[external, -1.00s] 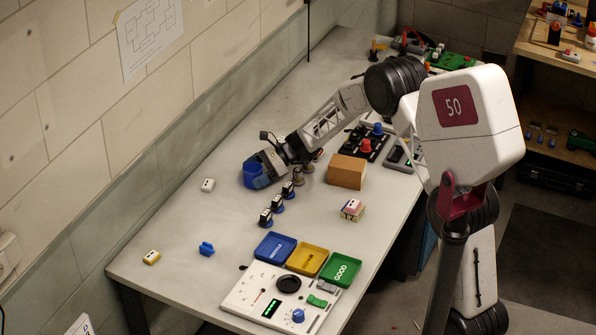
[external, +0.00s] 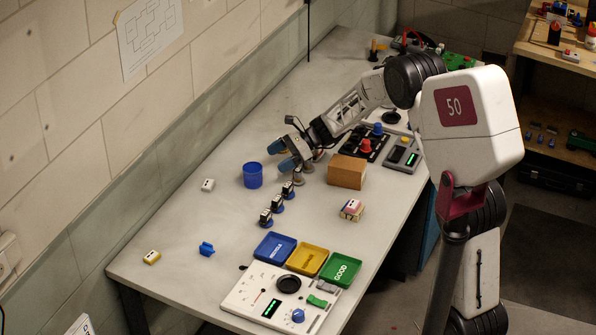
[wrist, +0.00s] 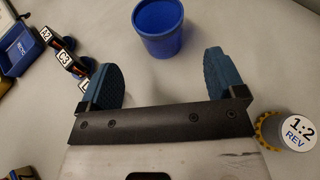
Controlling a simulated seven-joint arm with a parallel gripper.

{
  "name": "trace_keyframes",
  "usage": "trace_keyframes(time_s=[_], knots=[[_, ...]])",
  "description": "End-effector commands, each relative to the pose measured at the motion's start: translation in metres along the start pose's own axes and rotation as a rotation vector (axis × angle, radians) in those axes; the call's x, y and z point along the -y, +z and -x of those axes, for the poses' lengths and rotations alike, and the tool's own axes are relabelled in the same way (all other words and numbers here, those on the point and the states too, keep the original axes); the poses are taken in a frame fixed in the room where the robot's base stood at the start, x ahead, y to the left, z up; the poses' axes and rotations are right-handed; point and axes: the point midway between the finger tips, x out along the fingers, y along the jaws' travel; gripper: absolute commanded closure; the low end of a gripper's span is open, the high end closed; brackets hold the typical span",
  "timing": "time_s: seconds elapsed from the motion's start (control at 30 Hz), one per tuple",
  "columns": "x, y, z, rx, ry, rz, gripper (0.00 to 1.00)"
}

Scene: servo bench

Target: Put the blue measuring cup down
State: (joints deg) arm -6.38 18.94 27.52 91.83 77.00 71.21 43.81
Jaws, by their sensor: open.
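The blue measuring cup (external: 252,175) stands upright on the bench, left of my gripper. In the wrist view the cup (wrist: 160,32) stands beyond my fingertips, with its open top showing. My gripper (external: 283,154) is open and empty, with its blue fingers apart. In the wrist view the fingers of my gripper (wrist: 160,82) are spread wide with bare bench between them. They appear clear of the cup.
A row of small black-and-white labelled pieces (external: 277,205) stands in front of the cup. A wheel labelled 1:2 REV (wrist: 297,130) is close to the right finger. A brown box (external: 347,172) stands to the right. Bench left of the cup is mostly clear.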

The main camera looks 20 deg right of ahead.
Motion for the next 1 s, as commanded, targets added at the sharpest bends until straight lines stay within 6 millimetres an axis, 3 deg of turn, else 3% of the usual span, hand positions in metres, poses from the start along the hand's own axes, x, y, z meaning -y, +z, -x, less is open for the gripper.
trace_keyframes(time_s=[0.3, 1.0], knots=[[0.000, 0.000, 0.028, 0.000, 0.001, 0.000, 0.11], [0.000, 0.000, 0.030, 0.000, 0.001, 0.000, 0.11]])
